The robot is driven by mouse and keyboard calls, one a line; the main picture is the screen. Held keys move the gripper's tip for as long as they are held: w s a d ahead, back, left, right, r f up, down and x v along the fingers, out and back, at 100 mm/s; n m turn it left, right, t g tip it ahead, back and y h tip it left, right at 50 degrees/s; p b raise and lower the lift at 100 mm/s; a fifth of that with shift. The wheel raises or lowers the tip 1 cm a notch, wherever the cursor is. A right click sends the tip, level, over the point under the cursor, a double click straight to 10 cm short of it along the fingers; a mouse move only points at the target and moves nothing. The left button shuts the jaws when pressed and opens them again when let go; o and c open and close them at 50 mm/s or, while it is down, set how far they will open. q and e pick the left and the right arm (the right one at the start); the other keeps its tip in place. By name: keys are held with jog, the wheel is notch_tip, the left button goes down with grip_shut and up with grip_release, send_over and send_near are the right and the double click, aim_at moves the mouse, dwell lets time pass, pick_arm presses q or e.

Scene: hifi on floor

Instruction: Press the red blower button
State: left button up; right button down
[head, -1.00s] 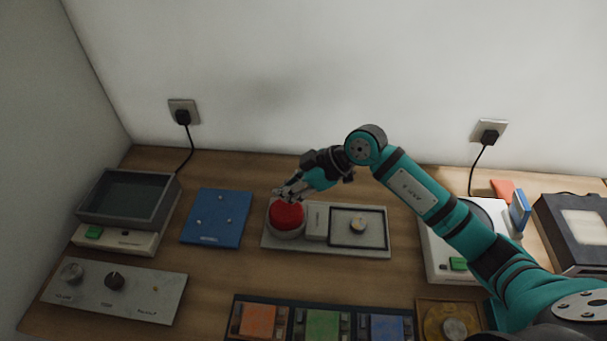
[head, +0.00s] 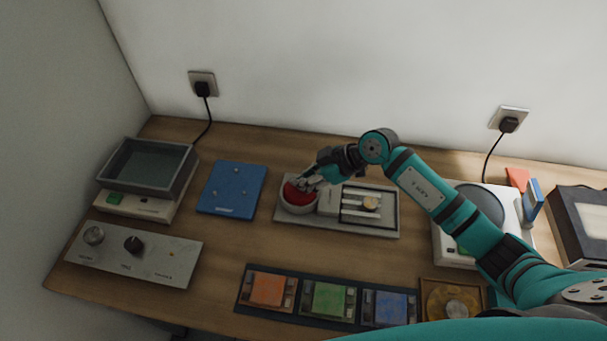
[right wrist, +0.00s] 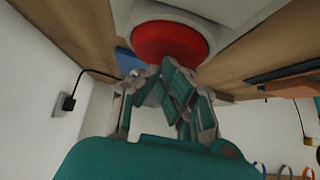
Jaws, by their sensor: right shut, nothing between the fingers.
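The red blower button (head: 298,197) is a red dome in a round white collar, at the left end of a light grey unit (head: 330,229) on the table. My right gripper (head: 303,184) is shut and empty, its fingertips at the upper right of the dome and hiding part of it. In the right wrist view the red button (right wrist: 165,44) is just beyond the closed fingers (right wrist: 170,72). The fingertips look to be on or very close to the dome; contact is not clear. The unit's framed window (head: 360,217) shows light bars and a small round disc. My left gripper is not in view.
A blue board (head: 232,190) and a grey tray on a scale (head: 148,165) stand to the left. A knob panel (head: 133,255) is front left. Orange, green and blue blocks (head: 326,299) lie in front. A white device (head: 483,205) is right, under my arm.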

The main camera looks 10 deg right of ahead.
jog(key=shift+f, duration=0.15)
jog(key=shift+s+d, duration=0.1)
jog(key=shift+d, duration=0.1)
jog(key=shift+d+r, duration=0.25)
jog(key=shift+r, duration=0.1)
jog(key=v, duration=1.1)
jog(key=shift+a+r, duration=0.1)
jog(key=shift+a, duration=0.05)
